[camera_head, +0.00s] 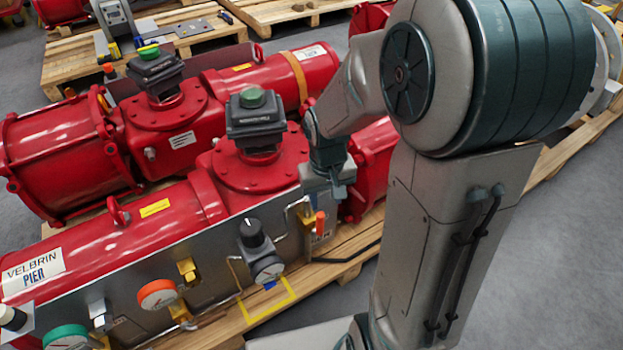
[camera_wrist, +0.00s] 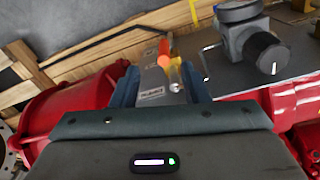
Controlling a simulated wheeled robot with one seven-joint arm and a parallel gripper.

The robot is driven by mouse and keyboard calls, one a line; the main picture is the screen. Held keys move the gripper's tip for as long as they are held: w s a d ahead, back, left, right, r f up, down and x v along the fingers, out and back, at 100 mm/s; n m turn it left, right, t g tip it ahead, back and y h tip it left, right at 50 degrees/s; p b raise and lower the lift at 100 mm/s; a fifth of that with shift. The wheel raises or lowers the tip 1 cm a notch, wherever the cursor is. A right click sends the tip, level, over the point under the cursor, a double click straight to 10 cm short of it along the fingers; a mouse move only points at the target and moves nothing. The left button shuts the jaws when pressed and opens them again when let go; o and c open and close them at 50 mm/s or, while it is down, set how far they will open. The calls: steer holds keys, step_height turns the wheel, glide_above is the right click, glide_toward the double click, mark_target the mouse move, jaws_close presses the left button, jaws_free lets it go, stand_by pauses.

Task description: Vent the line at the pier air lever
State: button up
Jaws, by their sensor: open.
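The pier actuator (camera_head: 170,215) is a red cylinder body with a grey panel, labelled VELBRIN PIER. The lever with an orange handle (camera_head: 320,222) is at the right end of that panel, above a small label plate. My gripper (camera_head: 333,188) is open just above and beside the lever. In the wrist view the orange handle (camera_wrist: 165,50) shows ahead, between the lines of the two open fingers (camera_wrist: 160,85), with a metal fitting and a label plate (camera_wrist: 150,91) below it. Contact between fingers and lever cannot be told.
A regulator with a black knob and gauge (camera_head: 262,262) is left of the lever; it also shows in the wrist view (camera_wrist: 250,45). A second red actuator (camera_head: 65,140) lies behind on wooden pallets.

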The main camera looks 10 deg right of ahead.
mark_target(320, 223)
steer(key=w+p, duration=0.1)
steer(key=w+f+p, duration=0.1)
steer(key=w, duration=0.1)
step_height(320, 223, down, 14)
steer(key=b, duration=0.5)
steer(key=shift+w, duration=0.1)
steer(key=shift+a+r, duration=0.1)
jaws_close()
